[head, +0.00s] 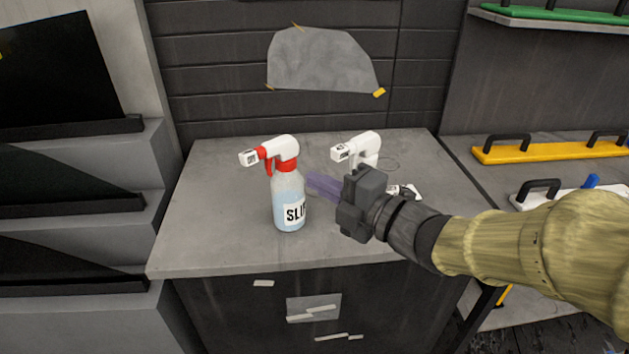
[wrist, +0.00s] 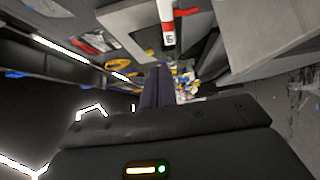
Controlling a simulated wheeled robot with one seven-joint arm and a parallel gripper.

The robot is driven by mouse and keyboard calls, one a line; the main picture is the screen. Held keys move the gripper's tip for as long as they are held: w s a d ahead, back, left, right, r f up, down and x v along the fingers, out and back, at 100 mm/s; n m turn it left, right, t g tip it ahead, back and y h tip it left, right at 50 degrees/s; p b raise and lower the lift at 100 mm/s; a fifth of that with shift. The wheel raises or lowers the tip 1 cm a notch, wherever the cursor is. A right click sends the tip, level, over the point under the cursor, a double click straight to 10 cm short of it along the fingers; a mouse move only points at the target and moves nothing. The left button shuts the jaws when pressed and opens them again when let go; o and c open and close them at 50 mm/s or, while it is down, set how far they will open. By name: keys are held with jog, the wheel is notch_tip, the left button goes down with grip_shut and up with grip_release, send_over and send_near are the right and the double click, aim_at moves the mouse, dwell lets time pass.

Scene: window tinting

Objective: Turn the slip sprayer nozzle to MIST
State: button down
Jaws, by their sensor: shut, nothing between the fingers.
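The slip sprayer (head: 289,200) stands upright on the grey worktop. Its clear bottle has pale blue liquid and a label of which "SLI" shows. Its white head has a red collar and trigger, and its nozzle (head: 249,157) points left; the small nozzle lettering is too small to read. In the wrist view a white and red nozzle (wrist: 168,30) shows at the top, ahead of the fingers. My gripper (head: 312,183) has purple fingers, shut and empty, just right of the bottle below its head. Whether they touch the bottle I cannot tell.
A second, all-white sprayer (head: 360,147) stands behind my gripper, its lower part hidden. A small white item (head: 405,192) lies partly behind my wrist. The worktop (head: 215,225) is clear left of the slip sprayer. Yellow (head: 550,150) and white handled tools lie at right.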

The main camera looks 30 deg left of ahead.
jog(key=shift+w, duration=0.1)
jog(key=w+d+f+m+t+h, duration=0.3)
jog(key=w+d+f+m+h, duration=0.25)
jog(key=d+m, duration=0.3)
jog(key=w+d+f+m+t+h, duration=0.3)
jog(key=w+d+f+m+h, duration=0.25)
jog(key=d+m, duration=0.3)
jog(key=s+d+f+m+g+h, duration=0.25)
jog(key=d+f+m, duration=0.2)
jog(key=d, duration=0.25)
jog(key=s+d+f+m+g+h, duration=0.1)
jog(key=s+d+f+m+h, duration=0.3)
jog(key=d, duration=0.3)
jog(key=s+d+f+m+g, duration=0.3)
jog(key=s+d+m+g, duration=0.1)
jog(key=s+m, duration=0.3)
jog(key=shift+s+d+f+m, duration=0.2)
jog(key=shift+s+f+m, duration=0.15)
jog(key=shift+s, duration=0.2)
jog(key=shift+w+a, duration=0.1)
jog(key=shift+w, duration=0.05)
